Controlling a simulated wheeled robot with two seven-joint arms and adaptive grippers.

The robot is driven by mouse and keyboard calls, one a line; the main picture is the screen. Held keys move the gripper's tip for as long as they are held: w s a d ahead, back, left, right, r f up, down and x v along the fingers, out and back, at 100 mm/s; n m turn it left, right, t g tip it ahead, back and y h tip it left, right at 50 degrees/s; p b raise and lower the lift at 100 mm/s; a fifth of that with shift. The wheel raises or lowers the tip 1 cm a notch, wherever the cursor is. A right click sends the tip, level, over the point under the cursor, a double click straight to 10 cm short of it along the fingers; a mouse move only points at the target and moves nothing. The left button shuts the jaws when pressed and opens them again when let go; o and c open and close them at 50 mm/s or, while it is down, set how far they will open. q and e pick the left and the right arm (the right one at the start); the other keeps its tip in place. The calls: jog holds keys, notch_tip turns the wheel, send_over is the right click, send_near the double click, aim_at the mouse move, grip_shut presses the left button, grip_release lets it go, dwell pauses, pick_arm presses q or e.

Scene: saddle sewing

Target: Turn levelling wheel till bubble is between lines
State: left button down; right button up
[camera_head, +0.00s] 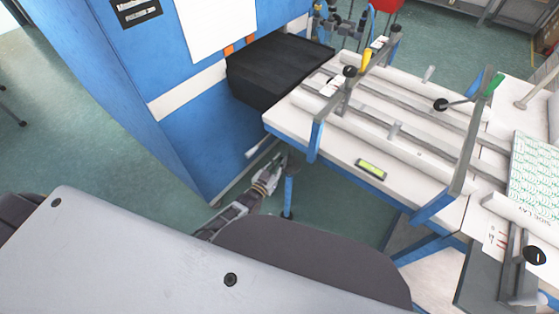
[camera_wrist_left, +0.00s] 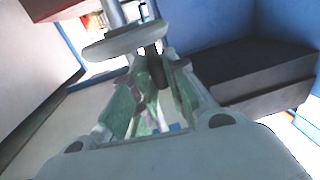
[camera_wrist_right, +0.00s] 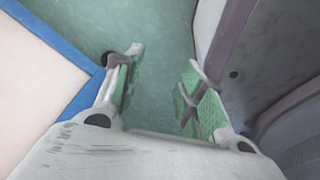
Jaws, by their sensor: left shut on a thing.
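The levelling wheel (camera_wrist_left: 125,43) is a pale grey disc on a metal stem in the left wrist view, with a dark grip (camera_wrist_left: 155,68) hanging from it. My left gripper (camera_wrist_left: 158,98) is shut on this grip, its fingers on either side. In the head view my left gripper (camera_head: 277,165) is low beside the table's left corner, by a blue leg. The spirit level (camera_head: 371,168) has a yellow-green vial and lies on the tabletop near its front edge; its bubble is too small to make out. My right gripper (camera_wrist_right: 157,90) is open and empty above green floor.
The white table (camera_head: 345,140) carries long rollers and metal bars. A blue cabinet (camera_head: 150,65) with a black box (camera_head: 275,70) stands close behind my left gripper. In the right wrist view a blue-edged white surface (camera_wrist_right: 40,85) lies left of the right gripper.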

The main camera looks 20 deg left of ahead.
pick_arm(q)
jog(key=shift+s+d+n+y+p, duration=0.2)
jog(key=shift+n+y+p, duration=0.2)
jog(key=shift+y, duration=0.5)
pick_arm(e)
jog(key=shift+s+d+f, duration=0.1)
jog(key=shift+s+d, duration=0.75)
jog(key=shift+s, duration=0.25)
jog(key=shift+s+d, duration=0.1)
pick_arm(q)
jog(key=shift+n, duration=0.3)
pick_arm(e)
jog(key=shift+s, duration=0.1)
jog(key=shift+s+d+f, duration=0.1)
jog(key=shift+s, duration=0.2)
jog(key=shift+s, duration=0.1)
pick_arm(q)
jog(key=c, duration=1.4)
grip_release()
pick_arm(e)
jog(key=shift+w, duration=0.2)
